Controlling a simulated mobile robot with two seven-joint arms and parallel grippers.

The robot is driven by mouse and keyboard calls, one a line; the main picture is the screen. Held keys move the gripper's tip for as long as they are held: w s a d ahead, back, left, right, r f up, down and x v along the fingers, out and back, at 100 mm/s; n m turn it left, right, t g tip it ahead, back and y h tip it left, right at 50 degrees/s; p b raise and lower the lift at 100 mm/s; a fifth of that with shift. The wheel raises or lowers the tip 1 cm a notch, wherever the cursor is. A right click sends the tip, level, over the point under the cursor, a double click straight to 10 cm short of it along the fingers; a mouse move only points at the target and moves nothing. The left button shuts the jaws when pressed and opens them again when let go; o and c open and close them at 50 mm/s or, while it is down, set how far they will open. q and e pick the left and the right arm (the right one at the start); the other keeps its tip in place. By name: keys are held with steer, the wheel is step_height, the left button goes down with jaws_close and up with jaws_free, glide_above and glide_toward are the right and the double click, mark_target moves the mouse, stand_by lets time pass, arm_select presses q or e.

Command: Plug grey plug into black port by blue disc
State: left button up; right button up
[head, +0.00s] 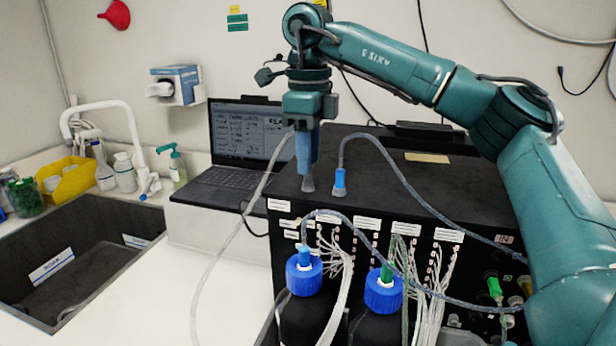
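My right gripper (308,172) hangs from the teal arm and points straight down above the left part of the black box's top. Its blue fingers look close together, with a small grey tip (308,185) below them. I cannot tell whether that tip is a held plug or part of the gripper. A blue-ended connector (339,181) on a grey cable stands just right of the fingers. Blue round caps sit on the left bottle (304,274) and right bottle (384,290). I cannot make out which black port is meant. My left gripper is not in view.
The black box (380,165) carries labels and many thin white tubes on its front. A green connector (494,287) is at its right. A laptop (240,140) stands behind left, and a sink (80,260) is far left. Loose grey hoses cross the front.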

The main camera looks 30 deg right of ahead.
step_height(320, 180, down, 2)
steer(key=shift+f+b, duration=0.15)
steer(key=shift+b, duration=0.25)
arm_select(q)
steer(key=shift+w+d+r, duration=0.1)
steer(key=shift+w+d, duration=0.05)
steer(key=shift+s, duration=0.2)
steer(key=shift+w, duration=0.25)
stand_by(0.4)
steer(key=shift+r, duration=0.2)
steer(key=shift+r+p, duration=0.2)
steer(key=shift+p, duration=0.15)
arm_select(e)
jaws_close()
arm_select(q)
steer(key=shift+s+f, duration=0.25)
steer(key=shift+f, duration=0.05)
